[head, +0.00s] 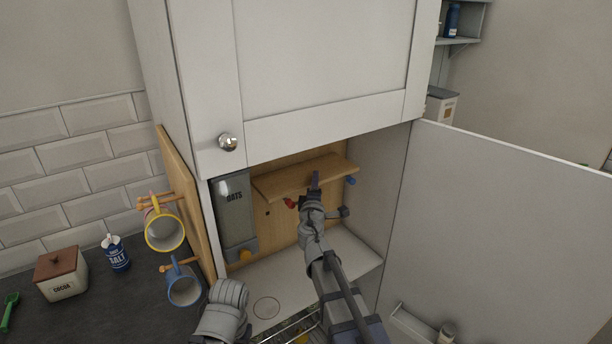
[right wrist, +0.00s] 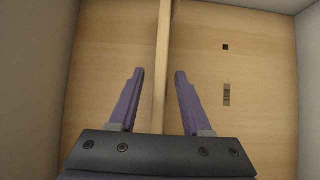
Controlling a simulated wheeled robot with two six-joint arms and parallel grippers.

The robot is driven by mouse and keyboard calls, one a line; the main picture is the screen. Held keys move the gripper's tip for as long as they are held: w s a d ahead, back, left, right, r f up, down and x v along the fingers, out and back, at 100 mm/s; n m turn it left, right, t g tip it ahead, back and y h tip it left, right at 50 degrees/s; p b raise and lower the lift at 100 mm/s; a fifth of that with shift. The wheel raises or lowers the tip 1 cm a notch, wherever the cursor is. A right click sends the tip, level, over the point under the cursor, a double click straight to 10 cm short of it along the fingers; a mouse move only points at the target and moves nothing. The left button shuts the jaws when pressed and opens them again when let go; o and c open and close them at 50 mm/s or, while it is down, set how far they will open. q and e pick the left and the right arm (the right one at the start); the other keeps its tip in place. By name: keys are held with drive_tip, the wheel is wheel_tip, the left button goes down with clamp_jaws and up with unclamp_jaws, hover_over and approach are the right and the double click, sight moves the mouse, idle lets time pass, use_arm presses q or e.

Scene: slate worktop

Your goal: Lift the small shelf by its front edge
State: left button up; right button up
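The small shelf (head: 285,182) is a light wooden board inside the open cabinet. It tilts in the head view, its right end higher in the picture. My right gripper (head: 315,182) is at its front edge, one purple finger showing in front of the board. In the right wrist view the shelf (right wrist: 163,50) runs as a thin upright strip between the two fingers of my right gripper (right wrist: 159,74). The fingers are spread, with a gap on each side of the strip, so it is open. A left arm link shows at the bottom, but its gripper is out of frame.
A grey oats tin (head: 236,215) stands left of the shelf. A red piece (head: 291,202) and a blue piece (head: 350,180) show below the board. The cabinet door (head: 500,220) stands open at right. Two mugs (head: 164,232) hang at left from pegs.

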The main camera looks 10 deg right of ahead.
clamp_jaws()
idle(1.2)
